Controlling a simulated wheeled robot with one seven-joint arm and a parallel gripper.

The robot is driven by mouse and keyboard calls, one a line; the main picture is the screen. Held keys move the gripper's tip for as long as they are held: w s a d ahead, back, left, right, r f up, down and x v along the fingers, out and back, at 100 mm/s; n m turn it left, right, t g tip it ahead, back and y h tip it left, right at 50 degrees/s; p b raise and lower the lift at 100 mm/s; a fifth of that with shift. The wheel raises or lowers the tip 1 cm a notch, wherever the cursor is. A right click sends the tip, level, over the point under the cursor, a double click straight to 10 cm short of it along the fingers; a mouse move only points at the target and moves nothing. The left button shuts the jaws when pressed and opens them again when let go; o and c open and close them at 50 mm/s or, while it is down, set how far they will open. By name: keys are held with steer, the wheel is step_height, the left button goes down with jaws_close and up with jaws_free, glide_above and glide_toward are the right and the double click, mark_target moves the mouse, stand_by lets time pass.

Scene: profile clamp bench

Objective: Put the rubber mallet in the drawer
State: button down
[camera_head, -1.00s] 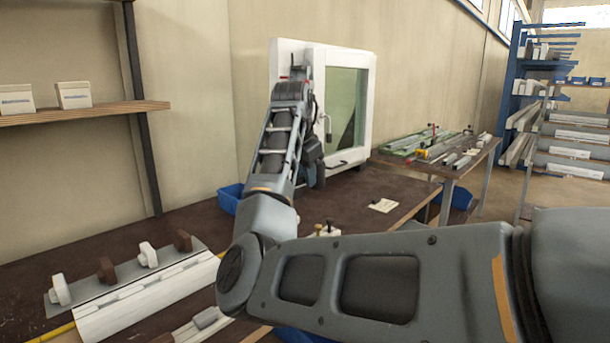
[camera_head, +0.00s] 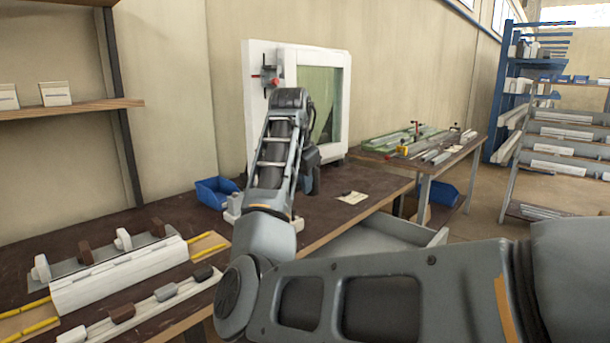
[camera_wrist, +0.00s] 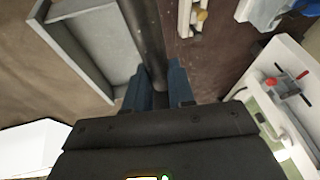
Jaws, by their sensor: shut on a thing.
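The rubber mallet shows in the wrist view as a dark round bar (camera_wrist: 147,38) between the fingers of my gripper (camera_wrist: 163,88). My gripper is shut on it, and the bar runs up out of the frame; the mallet's far end is not seen. The drawer (camera_wrist: 88,50), grey and open, lies at upper left in the wrist view, beside the mallet. In the head view the open drawer (camera_head: 385,238) sticks out from the bench front, partly behind my arm. My gripper is mostly hidden behind my arm in the head view.
The brown bench (camera_head: 160,215) carries a blue bin (camera_head: 214,192), a white profile with clamps (camera_head: 118,275) and a paper tag (camera_head: 352,198). A white window frame (camera_head: 335,115) stands at the back. A second table (camera_head: 440,160) with profiles is at right.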

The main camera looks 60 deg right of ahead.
steer(key=a+f+n+t+y, duration=0.1)
steer(key=a+f+n, duration=0.5)
steer(key=a, duration=0.8)
steer(key=a+f+n+t+y, duration=0.1)
steer(key=a+f+n+y, duration=0.2)
steer(key=a+f+n, duration=0.4)
steer(key=s+a+f+n+t+y, duration=0.1)
steer(key=a+f+n+y, duration=0.2)
steer(key=a+f+n, duration=0.4)
steer(key=a+f, duration=0.3)
steer(key=a, duration=0.4)
steer(key=a+f, duration=0.3)
steer(key=a, duration=0.4)
steer(key=shift+s+d, duration=0.1)
steer(key=shift+d, duration=0.1)
